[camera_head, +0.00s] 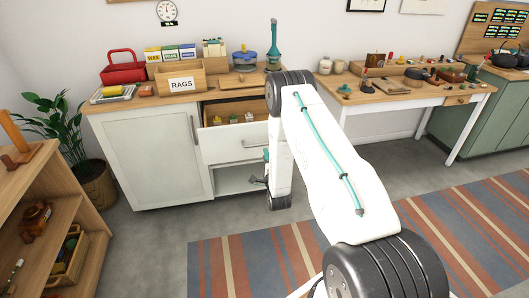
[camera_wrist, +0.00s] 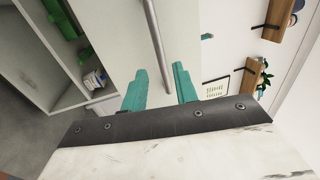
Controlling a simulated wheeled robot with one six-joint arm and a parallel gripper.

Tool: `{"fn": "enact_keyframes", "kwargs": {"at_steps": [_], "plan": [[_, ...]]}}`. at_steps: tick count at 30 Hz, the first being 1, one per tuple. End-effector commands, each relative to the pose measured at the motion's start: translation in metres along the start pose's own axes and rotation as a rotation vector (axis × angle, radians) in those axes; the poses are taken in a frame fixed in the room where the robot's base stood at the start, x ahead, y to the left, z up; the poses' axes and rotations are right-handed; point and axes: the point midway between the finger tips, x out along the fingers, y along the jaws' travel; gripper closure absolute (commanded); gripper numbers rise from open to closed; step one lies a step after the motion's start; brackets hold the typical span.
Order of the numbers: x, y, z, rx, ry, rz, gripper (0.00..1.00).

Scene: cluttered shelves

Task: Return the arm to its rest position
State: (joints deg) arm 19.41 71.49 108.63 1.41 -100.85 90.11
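My white arm rises from the lower right in the head view, bends at a black joint, and its forearm hangs down in front of the white cabinet (camera_head: 155,155). My gripper (camera_wrist: 160,88) shows in the wrist view as two teal fingers, well apart with nothing held between them. Behind the gap runs a grey bar handle (camera_wrist: 157,35) on a white front; I cannot tell if the fingers touch it. In the head view the gripper is mostly hidden by the forearm, beside the open drawer (camera_head: 233,142).
The drawer stands out from the cabinet and holds small coloured items. Above it are a rags box (camera_head: 181,85), a red toolbox (camera_head: 123,69) and a teal bottle-like object (camera_head: 274,50). A white table (camera_head: 400,102) stands right. A wooden shelf (camera_head: 60,215) is left. Striped rug (camera_head: 235,262) covers floor.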

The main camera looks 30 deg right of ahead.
Motion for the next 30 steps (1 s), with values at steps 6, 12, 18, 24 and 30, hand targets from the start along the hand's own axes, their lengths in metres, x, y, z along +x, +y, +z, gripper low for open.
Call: {"fn": "enact_keyframes", "kwargs": {"at_steps": [6,12,18,24,30], "plan": [[-0.004,0.000,0.000,0.000,0.000,0.000,0.71],[-0.004,0.000,0.000,0.000,0.000,0.000,0.71],[-0.004,0.000,0.000,-0.009,0.000,0.000,0.71],[-0.012,0.045,0.000,-0.184,-0.021,0.225,0.71],[-0.055,0.097,0.004,-0.458,-0.176,0.690,0.71]]}}
